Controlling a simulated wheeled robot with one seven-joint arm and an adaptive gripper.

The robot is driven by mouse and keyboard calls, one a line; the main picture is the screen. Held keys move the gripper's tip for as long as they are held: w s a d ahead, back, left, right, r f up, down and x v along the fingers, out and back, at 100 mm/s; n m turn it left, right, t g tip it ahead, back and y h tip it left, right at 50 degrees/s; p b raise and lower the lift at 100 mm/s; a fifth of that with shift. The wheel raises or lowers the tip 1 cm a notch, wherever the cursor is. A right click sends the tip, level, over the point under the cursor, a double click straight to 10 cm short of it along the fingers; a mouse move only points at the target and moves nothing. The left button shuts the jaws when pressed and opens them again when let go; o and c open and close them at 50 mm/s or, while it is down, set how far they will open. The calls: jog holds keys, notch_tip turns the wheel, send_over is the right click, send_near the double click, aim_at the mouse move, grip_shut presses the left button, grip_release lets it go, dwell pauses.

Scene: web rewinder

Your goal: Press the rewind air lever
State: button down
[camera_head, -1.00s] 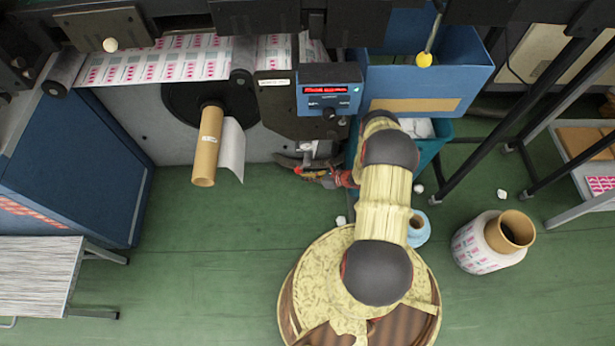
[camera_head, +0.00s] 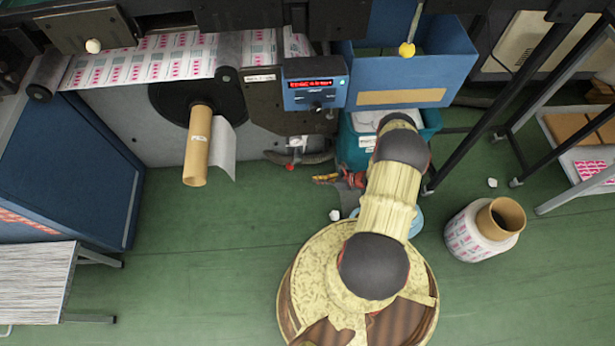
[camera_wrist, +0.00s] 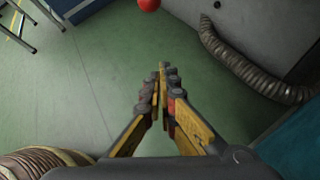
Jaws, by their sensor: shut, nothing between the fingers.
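The air lever, with a red ball knob (camera_head: 290,167), sits below the control box at the front of the machine. In the wrist view the red knob (camera_wrist: 149,4) is cut off by the top edge, ahead of my gripper. My gripper (camera_head: 316,179) is to the right of the knob and a little nearer the robot, apart from it. In the wrist view my gripper's yellow fingers (camera_wrist: 161,72) are together, with nothing between them. The lever's shaft is hard to make out in the head view.
The blue control box (camera_head: 314,84) with a red display hangs above the lever. A ribbed hose (camera_wrist: 255,72) runs right of my fingers. A teal bin (camera_head: 349,150) stands beside my arm. A cardboard core (camera_head: 197,150) sticks out at left.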

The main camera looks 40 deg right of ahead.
jog(key=shift+s+d+p, duration=0.3)
jog(key=shift+s+d, duration=1)
jog(key=shift+s, duration=0.3)
